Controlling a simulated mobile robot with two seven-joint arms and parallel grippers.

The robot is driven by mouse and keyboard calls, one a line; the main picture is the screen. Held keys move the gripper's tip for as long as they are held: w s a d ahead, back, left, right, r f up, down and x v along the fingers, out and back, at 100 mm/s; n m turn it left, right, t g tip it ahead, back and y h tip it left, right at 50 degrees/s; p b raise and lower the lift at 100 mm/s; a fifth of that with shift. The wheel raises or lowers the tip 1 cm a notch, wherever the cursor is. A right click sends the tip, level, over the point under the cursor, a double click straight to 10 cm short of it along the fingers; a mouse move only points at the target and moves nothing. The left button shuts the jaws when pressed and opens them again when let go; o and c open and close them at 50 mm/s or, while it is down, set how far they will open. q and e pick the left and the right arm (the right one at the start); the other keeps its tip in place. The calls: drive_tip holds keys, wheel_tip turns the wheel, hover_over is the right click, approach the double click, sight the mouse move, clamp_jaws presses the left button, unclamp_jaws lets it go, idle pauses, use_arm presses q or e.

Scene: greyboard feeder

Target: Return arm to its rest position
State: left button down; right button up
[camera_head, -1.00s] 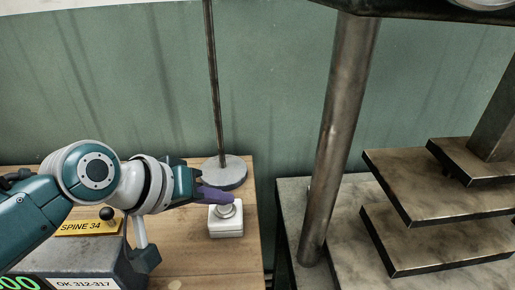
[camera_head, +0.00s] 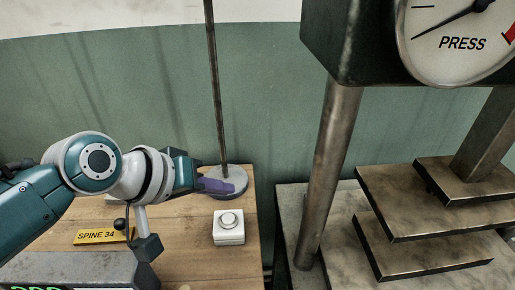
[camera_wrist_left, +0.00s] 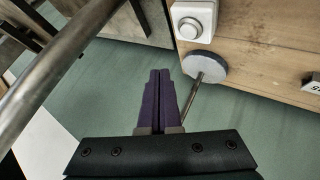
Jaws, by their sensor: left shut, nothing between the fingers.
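My left arm comes in from the left over the wooden table. My left gripper (camera_head: 220,186) has purple fingers that are shut with nothing between them. It is above and behind the white button box (camera_head: 228,228), in front of the round grey stand base (camera_head: 233,176). In the left wrist view the purple fingers (camera_wrist_left: 160,80) lie side by side, pressed together. That view also shows the button box (camera_wrist_left: 193,20) and the stand base (camera_wrist_left: 206,66), both apart from the fingers. My right gripper is not in view.
A thin upright rod (camera_head: 215,90) rises from the stand base. A yellow SPINE 34 label (camera_head: 97,237) and a grey box (camera_head: 70,270) are at the left. A press with a gauge (camera_head: 460,40), a thick pillar (camera_head: 328,170) and stacked plates (camera_head: 430,210) stands at the right.

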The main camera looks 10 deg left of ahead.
use_arm(q)
drive_tip(key=s+a+r+m+g+y+p, duration=0.25)
drive_tip(key=s+r, duration=0.25)
drive_tip(key=s, duration=0.8)
drive_tip(key=s+a+r+m+g+y+p, duration=0.25)
drive_tip(key=s+r, duration=0.25)
drive_tip(key=s, duration=0.7)
drive_tip(key=w+p+v, duration=0.3)
drive_tip(key=p+v, duration=0.9)
drive_tip(key=w+r+p+v, duration=0.1)
drive_tip(key=w+p+v, duration=0.2)
drive_tip(key=p+v, duration=0.9)
drive_tip(key=w+r+p+v, duration=0.1)
drive_tip(key=w+p+v, duration=0.1)
drive_tip(key=p+v, duration=1)
drive_tip(key=shift+w+a+r+t+p, duration=0.3)
drive_tip(key=shift+w+t+p, duration=0.15)
drive_tip(key=shift+p, duration=0.45)
